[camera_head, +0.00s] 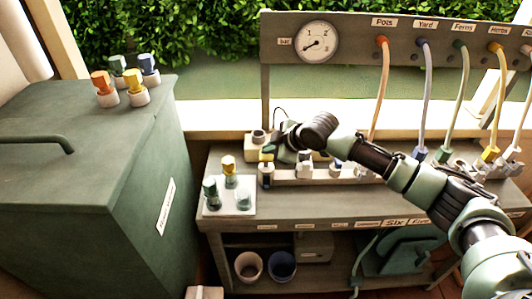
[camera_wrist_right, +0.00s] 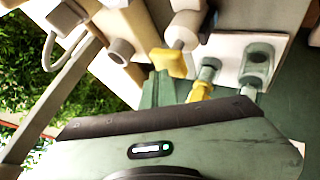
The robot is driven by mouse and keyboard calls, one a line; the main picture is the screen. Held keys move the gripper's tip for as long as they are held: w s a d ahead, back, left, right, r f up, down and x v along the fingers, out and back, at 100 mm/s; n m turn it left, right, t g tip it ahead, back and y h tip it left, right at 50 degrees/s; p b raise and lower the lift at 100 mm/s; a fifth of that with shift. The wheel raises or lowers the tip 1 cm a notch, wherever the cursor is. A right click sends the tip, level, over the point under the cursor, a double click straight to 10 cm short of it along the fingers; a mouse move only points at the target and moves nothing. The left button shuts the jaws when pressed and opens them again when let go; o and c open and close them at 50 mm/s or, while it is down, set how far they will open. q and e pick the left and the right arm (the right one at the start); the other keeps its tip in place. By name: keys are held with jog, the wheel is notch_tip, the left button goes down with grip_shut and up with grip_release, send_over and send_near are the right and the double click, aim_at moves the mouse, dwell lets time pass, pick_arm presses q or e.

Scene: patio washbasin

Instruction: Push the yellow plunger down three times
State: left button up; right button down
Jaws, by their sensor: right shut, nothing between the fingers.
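The yellow plunger (camera_head: 266,156) is a small yellow cap above a pale cylinder at the left end of the pale block row on the bench. In the right wrist view the yellow cap (camera_wrist_right: 170,63) sits on a white cylinder, just beyond my fingertips. My right gripper (camera_head: 281,156) is beside the plunger, on its right in the head view, and partly hidden by my own wrist. Its green fingers (camera_wrist_right: 160,88) are shut together and empty. I cannot tell whether they touch the cap. My left gripper is not in view.
A white plate (camera_head: 211,211) with yellow and green fittings stands left of the plunger. A green cabinet (camera_head: 80,130) holds several coloured fittings on top. A hose panel with a gauge (camera_head: 303,41) stands behind the bench. The bench top (camera_head: 290,207) is clear in front.

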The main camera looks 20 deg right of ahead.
aim_at(269, 157)
jog(key=shift+s+f, duration=0.1)
jog(key=shift+f, duration=0.7)
dwell(0.5)
jog(key=shift+r+p, duration=1.15)
jog(key=shift+r, duration=0.15)
notch_tip(269, 157, up, 6)
jog(key=p, duration=0.5)
jog(key=shift+p, duration=0.35)
dwell(1.7)
